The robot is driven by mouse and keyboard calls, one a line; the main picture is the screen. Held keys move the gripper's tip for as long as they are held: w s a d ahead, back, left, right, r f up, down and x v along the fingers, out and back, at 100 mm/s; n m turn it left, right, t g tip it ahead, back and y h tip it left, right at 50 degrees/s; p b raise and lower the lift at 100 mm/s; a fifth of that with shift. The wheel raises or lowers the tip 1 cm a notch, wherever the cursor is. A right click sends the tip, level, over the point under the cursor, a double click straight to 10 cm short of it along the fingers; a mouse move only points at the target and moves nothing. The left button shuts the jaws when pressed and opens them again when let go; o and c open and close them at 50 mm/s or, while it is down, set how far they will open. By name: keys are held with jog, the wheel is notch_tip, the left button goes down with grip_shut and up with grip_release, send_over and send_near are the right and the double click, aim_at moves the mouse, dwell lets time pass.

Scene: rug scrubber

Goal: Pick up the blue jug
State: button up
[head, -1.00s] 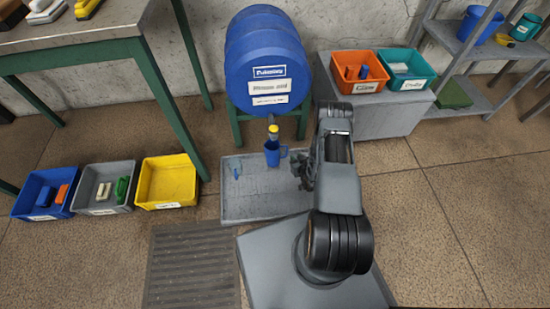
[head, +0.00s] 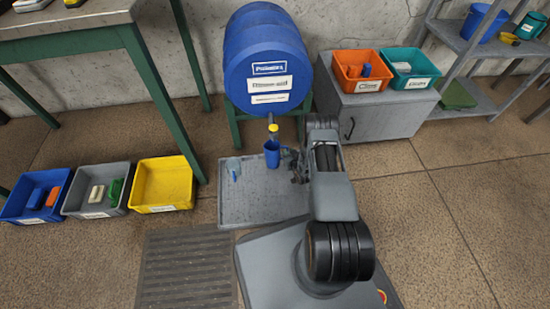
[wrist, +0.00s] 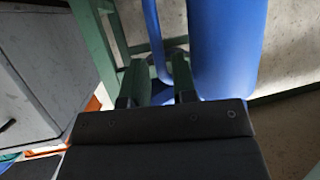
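The blue jug (head: 272,155) stands upright on the grey drip tray (head: 240,205), below the yellow-ended tap (head: 273,128) of the barrel. In the head view my gripper (head: 294,163) is just to the right of the jug, on its handle side. In the wrist view the jug's blue body (wrist: 228,45) fills the upper right, and its blue handle (wrist: 153,30) runs down toward the space between my two fingers (wrist: 162,82). The fingers are apart, with the handle seemingly between them. Whether either finger touches it is hard to tell.
The large blue barrel (head: 266,60) on a green stand is behind the jug. A pale blue cup-like thing (head: 233,168) is on the tray's left. A grey cabinet (head: 375,112) with orange and teal bins stands right. Blue, grey and yellow bins line the floor at left.

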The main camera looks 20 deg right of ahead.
jog(key=shift+b+x, duration=0.7)
jog(key=shift+x, duration=1.05)
grip_shut()
